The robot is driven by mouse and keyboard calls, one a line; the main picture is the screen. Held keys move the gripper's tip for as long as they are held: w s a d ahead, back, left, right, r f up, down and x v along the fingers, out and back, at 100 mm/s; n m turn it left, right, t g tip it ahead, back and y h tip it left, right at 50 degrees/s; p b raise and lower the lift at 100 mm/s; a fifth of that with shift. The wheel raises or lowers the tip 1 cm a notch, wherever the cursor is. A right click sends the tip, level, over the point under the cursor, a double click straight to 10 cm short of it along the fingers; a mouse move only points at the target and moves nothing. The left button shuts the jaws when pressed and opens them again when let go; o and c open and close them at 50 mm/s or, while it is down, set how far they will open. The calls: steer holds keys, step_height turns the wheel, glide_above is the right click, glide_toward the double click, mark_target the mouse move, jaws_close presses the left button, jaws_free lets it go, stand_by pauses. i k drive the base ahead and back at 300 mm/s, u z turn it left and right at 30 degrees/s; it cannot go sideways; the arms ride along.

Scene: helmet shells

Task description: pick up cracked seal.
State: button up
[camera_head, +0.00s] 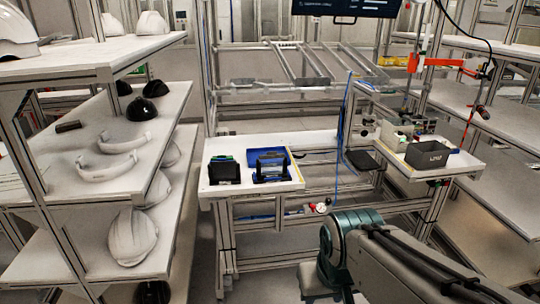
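I cannot pick out a cracked seal for certain. Two pale curved strips, an upper one (127,144) and a lower one (106,170), lie on the middle shelf of the left rack; no crack shows at this size. My arm reaches in from the lower right to a teal joint, in front of the workbench and well to the right of the strips. Its end points down to the bottom edge, and no gripper fingers can be made out.
White helmet shells (133,237) and dark shells (154,89) stand on the left rack (90,103). The workbench (240,190) holds black holders (224,170) and a blue tray (264,155). A grey bin (430,158) stands at right. Floor shows between rack and bench.

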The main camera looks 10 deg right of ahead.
mark_target(270, 154)
steer(key=z, duration=0.55)
steer(key=k, duration=0.65)
steer(key=u, duration=0.05)
steer(key=i, duration=0.6)
steer(key=u, duration=1.2)
steer(key=i, duration=1.05)
steer(key=z, duration=0.4)
steer(key=i, duration=0.9)
steer(key=z, duration=1.35)
steer(key=i, duration=0.25)
steer(key=z, duration=0.05)
